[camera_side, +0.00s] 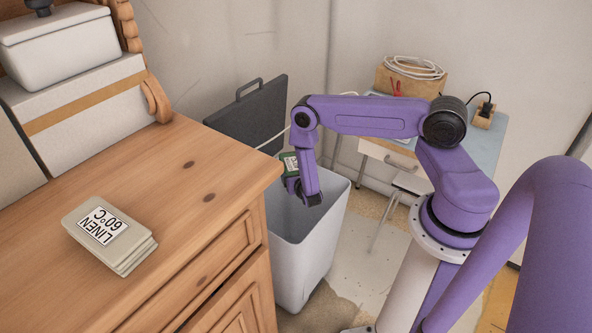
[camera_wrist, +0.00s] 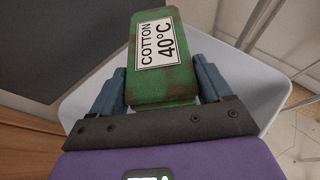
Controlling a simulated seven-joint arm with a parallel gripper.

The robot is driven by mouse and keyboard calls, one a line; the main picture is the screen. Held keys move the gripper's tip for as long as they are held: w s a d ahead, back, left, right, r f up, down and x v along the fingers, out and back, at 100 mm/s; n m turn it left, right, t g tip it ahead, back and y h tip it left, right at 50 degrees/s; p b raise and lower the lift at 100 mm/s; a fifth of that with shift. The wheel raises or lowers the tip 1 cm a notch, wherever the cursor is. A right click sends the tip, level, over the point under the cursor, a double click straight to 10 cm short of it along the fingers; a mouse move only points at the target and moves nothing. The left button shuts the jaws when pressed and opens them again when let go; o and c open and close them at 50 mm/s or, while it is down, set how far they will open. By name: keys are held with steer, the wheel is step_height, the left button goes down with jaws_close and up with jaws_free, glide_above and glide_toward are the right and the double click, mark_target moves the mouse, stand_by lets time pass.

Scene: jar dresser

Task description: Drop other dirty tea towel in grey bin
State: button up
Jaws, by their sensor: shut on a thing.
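A folded green tea towel (camera_wrist: 160,80) with brown stains and a white "COTTON 40°C" label is held in my gripper (camera_wrist: 163,92). In the side view the towel (camera_side: 290,160) shows at the left of my gripper (camera_side: 293,182), over the mouth of the bin. My gripper is shut on it, with one blue-grey finger on each side. The tall light grey bin (camera_side: 302,262) stands open on the floor to the right of the dresser. In the wrist view its rim (camera_wrist: 258,90) spreads out behind the towel. The bin's bottom is hidden.
The wooden dresser (camera_side: 165,185) bears a stack of beige folded cloths (camera_side: 125,250) labelled "LINEN 60°C" and white boxes. Its corner is close to the bin. A dark panel with a handle (camera_side: 250,115) stands behind the bin. A small table (camera_side: 488,135) is at the back right.

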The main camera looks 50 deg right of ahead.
steer(key=shift+f, duration=2.25)
steer(key=o, duration=1)
steer(key=shift+s+a, duration=0.1)
steer(key=v, duration=0.7)
steer(key=shift+r, duration=0.2)
